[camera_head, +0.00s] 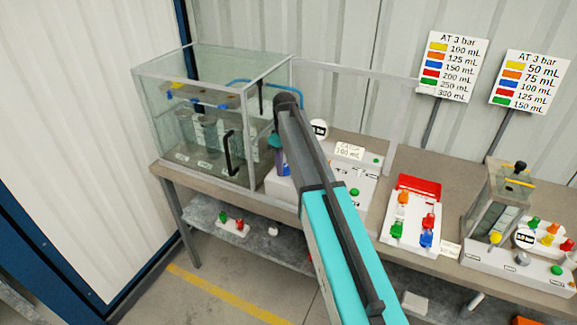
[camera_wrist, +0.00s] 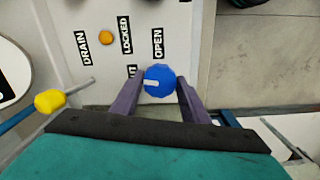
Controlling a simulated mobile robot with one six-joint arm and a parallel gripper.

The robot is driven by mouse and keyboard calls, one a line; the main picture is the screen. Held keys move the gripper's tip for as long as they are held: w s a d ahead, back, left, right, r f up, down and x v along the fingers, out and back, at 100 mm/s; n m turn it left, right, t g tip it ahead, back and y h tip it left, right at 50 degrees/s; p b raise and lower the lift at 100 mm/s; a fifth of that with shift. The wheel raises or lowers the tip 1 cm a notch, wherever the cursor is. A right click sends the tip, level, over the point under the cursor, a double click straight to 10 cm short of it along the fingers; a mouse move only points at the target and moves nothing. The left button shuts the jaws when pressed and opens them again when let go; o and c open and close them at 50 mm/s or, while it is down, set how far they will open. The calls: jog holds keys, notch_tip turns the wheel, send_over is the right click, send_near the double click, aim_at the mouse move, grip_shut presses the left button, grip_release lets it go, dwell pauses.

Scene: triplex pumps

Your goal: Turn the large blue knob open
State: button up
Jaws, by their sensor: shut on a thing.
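The large blue knob (camera_wrist: 160,78) sits between my gripper's two purple fingers in the wrist view. My gripper (camera_wrist: 161,90) is shut on it, one finger at each side. A white mark on the knob points left in the picture. The label OPEN (camera_wrist: 157,43) is just above the knob, and a partly hidden label ending in T (camera_wrist: 131,71) is to its left. In the head view, my gripper (camera_head: 279,158) is at the left end of the white panel, beside the glass tank.
The LOCKED and DRAIN labels and an orange knob (camera_wrist: 106,37) are on the panel. A yellow knob (camera_wrist: 49,102) is at the left. The glass tank (camera_head: 160,105) is close left of my gripper. A tray of coloured valves (camera_head: 411,210) and a smaller pump (camera_head: 518,264) stand right.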

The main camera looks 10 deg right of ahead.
jog(key=m, duration=0.2)
jog(key=m+b, duration=0.1)
jog(key=m, duration=0.1)
jog(key=shift+w+a, duration=0.1)
jog(key=shift+a, duration=0.1)
jog(key=m+b, duration=0.1)
jog(key=m, duration=0.3)
jog(key=m+b, duration=0.1)
jog(key=m, duration=0.3)
jog(key=shift+r+m, duration=0.1)
jog(key=shift+m, duration=0.3)
jog(key=shift+w+d+m, duration=0.1)
jog(key=shift+m, duration=1.4)
jog(key=o, duration=1)
jog(key=shift+o, duration=0.3)
